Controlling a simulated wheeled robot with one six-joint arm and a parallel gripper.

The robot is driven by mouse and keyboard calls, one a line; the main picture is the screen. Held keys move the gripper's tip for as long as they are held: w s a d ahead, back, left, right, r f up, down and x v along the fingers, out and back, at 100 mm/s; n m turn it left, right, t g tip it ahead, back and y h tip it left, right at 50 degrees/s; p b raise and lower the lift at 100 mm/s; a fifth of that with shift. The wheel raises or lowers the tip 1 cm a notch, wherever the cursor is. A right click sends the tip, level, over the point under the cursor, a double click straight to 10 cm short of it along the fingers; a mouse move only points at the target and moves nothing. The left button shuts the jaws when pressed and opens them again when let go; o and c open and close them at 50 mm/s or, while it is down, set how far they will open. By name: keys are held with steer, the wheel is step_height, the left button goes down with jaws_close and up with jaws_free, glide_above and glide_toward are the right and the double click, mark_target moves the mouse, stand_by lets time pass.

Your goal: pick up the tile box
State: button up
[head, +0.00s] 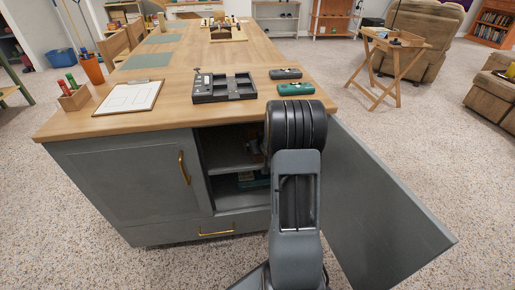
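The cabinet (128,178) under the wooden counter has its right door (385,205) swung wide open. A teal, box-like thing (254,179) shows inside on the lower level, partly hidden behind my arm. I cannot tell whether it is the tile box. Small grey and brown shapes are on the shelf above, too dark and covered to name. My arm stands in front of the opening at its right side. My gripper is hidden behind the arm, so its fingers and anything in them do not show.
On the wooden counter (185,62) are a black tray (222,87), a dark case (285,73), a teal case (296,89), a clipboard (130,96) and a pen holder (74,97). A folding table (388,58) stands right.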

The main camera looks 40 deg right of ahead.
steer(key=shift+c, duration=0.4)
steer(key=c, duration=1.2)
steer(key=shift+r, duration=0.15)
step_height(320, 180, up, 4)
steer(key=p, duration=0.3)
steer(key=s+a+p, duration=0.2)
steer(key=s+p, duration=0.1)
steer(key=s, duration=0.5)
steer(key=s+a+p, duration=0.2)
steer(key=s+p, duration=0.2)
steer(key=s, duration=0.5)
steer(key=shift+s+a+f, duration=0.2)
steer(key=shift+a+f, duration=0.05)
steer(key=shift+f, duration=0.05)
